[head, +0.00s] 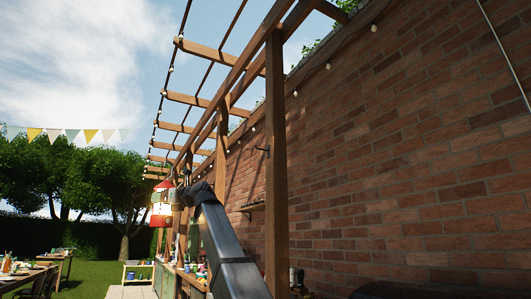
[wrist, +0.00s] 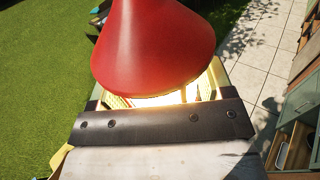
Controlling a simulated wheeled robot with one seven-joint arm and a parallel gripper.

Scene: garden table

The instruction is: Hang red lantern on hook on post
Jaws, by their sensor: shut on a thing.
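The red lantern (head: 161,209) is in the air in the head view, left of my dark arm. Its red cone top (wrist: 153,45) fills the upper middle of the wrist view, with a bright glow under its rim. My gripper (head: 178,195) is shut on the lantern; its dark jaw edge crosses the wrist view just below the cone and hides the lantern's lower part. The wooden post (head: 276,190) stands right of the lantern in the head view. A small dark hook (head: 262,149) sticks out from the post's left side, higher in the picture than the lantern and apart from it.
A brick wall (head: 410,150) fills the right side, and pergola beams (head: 205,50) run overhead. A table with items (head: 25,272) stands at lower left. Lawn (wrist: 45,70) and paving (wrist: 262,60) lie below. Open air surrounds the lantern's left side.

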